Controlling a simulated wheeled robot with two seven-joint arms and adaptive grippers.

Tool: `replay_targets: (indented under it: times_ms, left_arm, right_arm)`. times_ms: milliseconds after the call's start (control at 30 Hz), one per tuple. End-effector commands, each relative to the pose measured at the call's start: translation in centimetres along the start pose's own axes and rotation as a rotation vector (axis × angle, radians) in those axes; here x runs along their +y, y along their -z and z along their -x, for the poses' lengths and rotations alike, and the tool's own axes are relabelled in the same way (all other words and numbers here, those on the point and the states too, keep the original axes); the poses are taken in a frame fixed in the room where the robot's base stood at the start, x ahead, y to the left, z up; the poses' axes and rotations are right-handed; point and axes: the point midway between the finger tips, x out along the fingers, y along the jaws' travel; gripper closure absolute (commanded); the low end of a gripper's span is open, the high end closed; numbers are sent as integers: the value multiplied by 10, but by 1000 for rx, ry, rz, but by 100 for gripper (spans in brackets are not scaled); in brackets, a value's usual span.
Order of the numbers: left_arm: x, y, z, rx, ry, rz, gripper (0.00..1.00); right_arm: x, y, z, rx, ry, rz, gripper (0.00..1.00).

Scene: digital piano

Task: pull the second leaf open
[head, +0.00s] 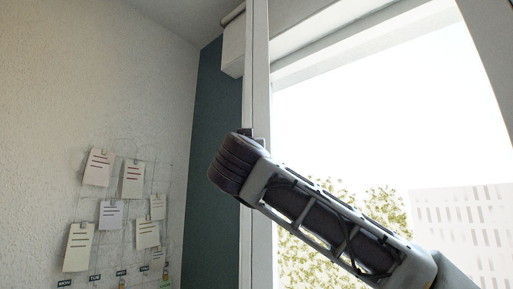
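A tall white window upright (257,70) runs from top to bottom just left of the bright opening; it looks like the edge of a leaf or frame, and I cannot tell which leaf it belongs to. My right gripper (238,165), with dark ribbed finger pads, comes in from the lower right and lies in front of this upright. A small dark piece (246,131), perhaps part of a handle, shows just above the pads. The pads hide the upright there, so I cannot tell contact or grip. My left gripper is out of view.
A white frame (487,50) slants down at the upper right. Outside are a tree (300,262) and a pale building (465,230). A dark green panel (212,180) stands left of the upright. A wire grid with several paper notes (133,180) hangs on the left wall.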

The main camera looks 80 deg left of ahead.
Motion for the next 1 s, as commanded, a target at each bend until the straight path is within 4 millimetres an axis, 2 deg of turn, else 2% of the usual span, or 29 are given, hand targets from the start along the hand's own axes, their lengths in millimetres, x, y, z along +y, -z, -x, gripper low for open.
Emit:
replay_targets:
  times_ms: [567, 600, 733, 1000]
  left_arm:
    - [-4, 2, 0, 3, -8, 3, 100]
    - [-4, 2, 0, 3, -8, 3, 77]
    - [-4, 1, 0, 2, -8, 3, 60]
    - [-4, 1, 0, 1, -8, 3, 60]
  right_arm:
    - [6, -1, 0, -2, -6, 3, 60]
    - [6, -1, 0, -2, -6, 3, 60]
    - [6, -1, 0, -2, -6, 3, 60]
    - [3, 0, 0, -1, -3, 1, 60]
